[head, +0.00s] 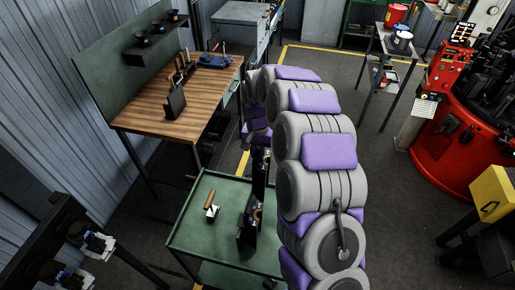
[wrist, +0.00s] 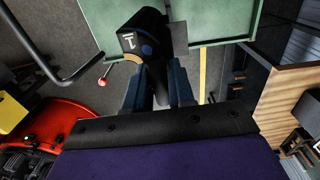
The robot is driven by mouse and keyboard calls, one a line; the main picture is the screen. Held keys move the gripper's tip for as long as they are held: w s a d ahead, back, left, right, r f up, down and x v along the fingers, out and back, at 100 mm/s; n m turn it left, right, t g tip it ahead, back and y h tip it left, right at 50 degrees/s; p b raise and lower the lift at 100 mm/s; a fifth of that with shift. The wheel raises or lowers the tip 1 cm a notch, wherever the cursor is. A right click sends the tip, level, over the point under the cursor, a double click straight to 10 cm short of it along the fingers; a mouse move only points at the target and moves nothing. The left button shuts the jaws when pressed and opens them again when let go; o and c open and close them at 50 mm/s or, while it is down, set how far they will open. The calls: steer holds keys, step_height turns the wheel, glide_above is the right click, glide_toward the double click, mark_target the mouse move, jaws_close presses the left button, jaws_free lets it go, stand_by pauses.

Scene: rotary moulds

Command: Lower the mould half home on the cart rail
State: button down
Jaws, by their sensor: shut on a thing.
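The mould half (wrist: 146,34) is a black, rounded block with a white mark and a dark blue round spot, at the top middle of the wrist view. My gripper (wrist: 158,84) is shut on it, with one dark finger on each side. The green cart (head: 190,235) stands at the lower middle of the head view, and its green top (wrist: 228,18) shows behind the mould half in the wrist view. Dark upright parts (head: 248,228) show at the cart's right side, partly behind my arm. I cannot make out the rail or whether the mould half touches it.
A wooden-handled tool (head: 211,205) lies on the cart top. A wooden workbench (head: 150,115) with small tools stands behind the cart. A red round machine (head: 440,155) and a yellow box (head: 492,192) are at right. Open floor lies between my arm and the machine.

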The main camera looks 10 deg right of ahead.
mark_target(258, 163)
steer(key=shift+s+d+f, duration=0.1)
steer(key=shift+s+f, duration=0.25)
steer(key=shift+f, duration=0.35)
steer(key=shift+w+f+b, duration=0.4)
steer(key=shift+w+f, duration=0.2)
steer(key=shift+f, duration=0.55)
steer(key=shift+s+f, duration=0.25)
steer(key=shift+s, duration=0.1)
steer(key=shift+a+f, duration=0.2)
steer(key=shift+f, duration=0.05)
steer(key=shift+w+d+f+b, duration=0.15)
steer(key=shift+f+b, duration=0.35)
steer(key=shift+f, duration=0.45)
steer(key=shift+f+b, duration=0.3)
steer(key=shift+f, duration=1.05)
steer(key=shift+f+b, duration=0.55)
steer(key=shift+f, duration=1)
